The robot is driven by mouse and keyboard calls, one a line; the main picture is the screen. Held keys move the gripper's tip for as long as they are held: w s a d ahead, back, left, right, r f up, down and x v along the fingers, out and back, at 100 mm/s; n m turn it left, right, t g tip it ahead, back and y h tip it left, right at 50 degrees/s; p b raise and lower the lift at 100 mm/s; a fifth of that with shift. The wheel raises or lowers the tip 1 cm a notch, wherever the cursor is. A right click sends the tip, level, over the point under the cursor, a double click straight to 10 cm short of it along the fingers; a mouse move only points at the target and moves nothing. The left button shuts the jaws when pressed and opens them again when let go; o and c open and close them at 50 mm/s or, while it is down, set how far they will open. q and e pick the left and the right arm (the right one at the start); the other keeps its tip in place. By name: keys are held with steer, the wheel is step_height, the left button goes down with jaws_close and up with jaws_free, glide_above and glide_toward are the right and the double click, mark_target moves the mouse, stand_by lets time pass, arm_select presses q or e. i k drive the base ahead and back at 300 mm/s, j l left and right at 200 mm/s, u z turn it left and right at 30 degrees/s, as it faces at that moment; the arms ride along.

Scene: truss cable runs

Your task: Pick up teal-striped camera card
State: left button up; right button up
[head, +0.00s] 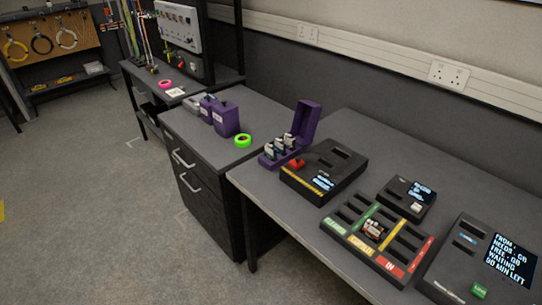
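Several small cards (280,146) stand in an open purple case (304,122) near the left end of the right-hand table. They look whitish and dark, with a hint of teal. They are too small to tell which one has a teal stripe. Another small card-like item (375,229), whitish with a reddish-brown part, sits in the middle of a black slotted tray (345,212) with green, yellow and red strips. Neither of my grippers is in view.
A black device with a red part and small screen (325,172) stands beside the purple case. A smaller screen unit (405,200) and a larger one (465,255) stand farther right. A drawer cabinet (205,170) holds green tape (243,140) and purple cases. The floor at left is clear.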

mark_target(270, 154)
steer(key=i+j, duration=0.25)
steer(key=i, duration=0.2)
steer(key=i+j, duration=0.3)
steer(key=i, duration=0.1)
